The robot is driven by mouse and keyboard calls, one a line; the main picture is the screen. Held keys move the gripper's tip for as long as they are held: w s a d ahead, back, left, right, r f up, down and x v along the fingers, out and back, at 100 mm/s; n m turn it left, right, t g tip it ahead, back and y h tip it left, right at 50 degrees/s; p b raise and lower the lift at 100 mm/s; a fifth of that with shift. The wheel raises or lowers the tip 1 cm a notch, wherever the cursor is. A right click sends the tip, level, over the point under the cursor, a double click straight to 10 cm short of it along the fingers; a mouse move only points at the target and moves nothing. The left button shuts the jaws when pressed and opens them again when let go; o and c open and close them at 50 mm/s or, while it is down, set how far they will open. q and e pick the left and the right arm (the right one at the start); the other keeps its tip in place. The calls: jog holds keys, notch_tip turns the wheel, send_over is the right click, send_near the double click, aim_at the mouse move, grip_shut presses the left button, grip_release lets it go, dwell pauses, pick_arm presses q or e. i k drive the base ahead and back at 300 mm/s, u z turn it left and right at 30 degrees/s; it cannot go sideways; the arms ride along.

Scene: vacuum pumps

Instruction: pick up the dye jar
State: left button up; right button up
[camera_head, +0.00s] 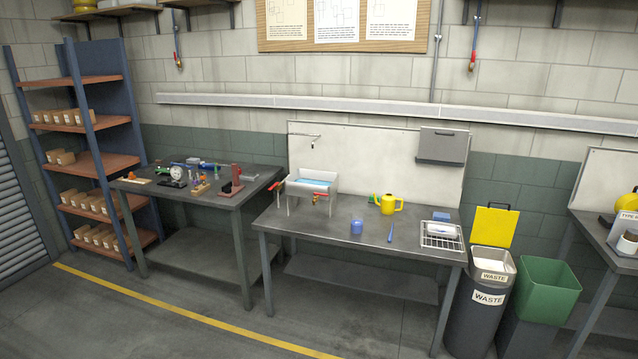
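A small clear container with blue contents (356,227) stands upright on the grey workbench (310,238), near its front middle; it looks like the dye jar, but it is too small to read any label. A thin blue stick-like item (390,233) lies to its right. Neither of my grippers is in view, and nothing touches the jar.
A white basin with blue water (315,184), a yellow watering can (389,204) and a wire rack (441,236) share the bench. Waste bins (488,298) stand at its right. A tool-covered table (225,200) stands left. The floor in front is clear.

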aim_at(357, 223)
jog(key=i, duration=1.45)
jog(key=u, duration=0.85)
jog(key=i, duration=1.5)
jog(key=z, duration=0.2)
